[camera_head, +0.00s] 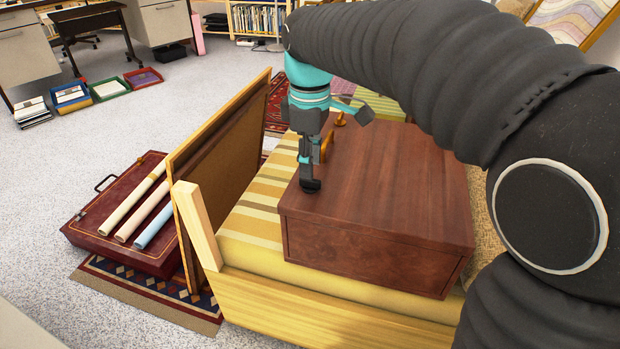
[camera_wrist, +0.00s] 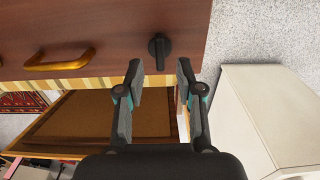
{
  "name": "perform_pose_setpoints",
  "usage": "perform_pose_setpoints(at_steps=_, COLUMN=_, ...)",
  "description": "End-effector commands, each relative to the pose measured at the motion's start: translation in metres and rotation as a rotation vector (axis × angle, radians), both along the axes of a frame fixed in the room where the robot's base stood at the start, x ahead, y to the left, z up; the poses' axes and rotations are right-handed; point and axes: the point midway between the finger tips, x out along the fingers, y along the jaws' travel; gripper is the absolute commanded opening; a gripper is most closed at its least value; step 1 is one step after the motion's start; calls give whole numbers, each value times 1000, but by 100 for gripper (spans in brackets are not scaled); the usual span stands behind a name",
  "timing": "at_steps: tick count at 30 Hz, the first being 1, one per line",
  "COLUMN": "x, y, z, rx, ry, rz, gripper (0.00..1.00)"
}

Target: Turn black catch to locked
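The black catch (camera_wrist: 159,50) sits on the face of a reddish-brown wooden box (camera_wrist: 110,25) in the wrist view. Its bar runs up and down in that picture. My gripper (camera_wrist: 160,73) is open, with one fingertip on each side of the catch's lower end and a gap to it on both sides. Nothing is held. In the head view my gripper (camera_head: 310,185) points down at the near left edge of the box (camera_head: 385,185). The catch cannot be made out there, and the gripper may cover it.
A brass handle (camera_wrist: 60,62) is on the same face, left of the catch. The box rests on a yellow striped seat (camera_head: 255,205). A framed board (camera_head: 225,160) leans close to my gripper's left. A dark red case (camera_head: 115,225) with rolled prints lies beyond it.

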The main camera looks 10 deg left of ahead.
Motion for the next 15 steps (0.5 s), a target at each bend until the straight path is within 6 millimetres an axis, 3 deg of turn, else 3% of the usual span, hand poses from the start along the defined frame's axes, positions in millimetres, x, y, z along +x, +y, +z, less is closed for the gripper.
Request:
perform_pose_setpoints(at_steps=6, x=0, y=0, z=-29, rx=-1, ry=1, rz=0, gripper=36)
perform_pose_setpoints(at_steps=15, x=0, y=0, z=-38, rx=0, ry=0, rz=0, gripper=36)
